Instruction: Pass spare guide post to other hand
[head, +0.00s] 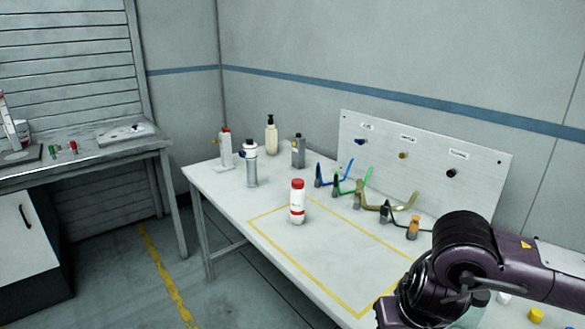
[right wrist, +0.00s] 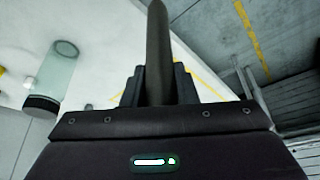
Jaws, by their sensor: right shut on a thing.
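The spare guide post (right wrist: 158,45) is a dark grey-brown rod in the right wrist view. It stands out from between the jaws of my right gripper (right wrist: 158,88), which are closed around it. The part of the post inside the jaws is hidden. In the head view my right arm comes in at the lower right, over the table's near right end; the post cannot be made out there. My left gripper is in neither view.
The white table (head: 222,186) bears a yellow-outlined area with a red-capped white bottle (head: 297,202). Several coloured bent pieces stand before an upright panel (head: 440,135) with three knobs. Containers stand at the far left end. A clear cylinder (right wrist: 55,68) shows in the right wrist view.

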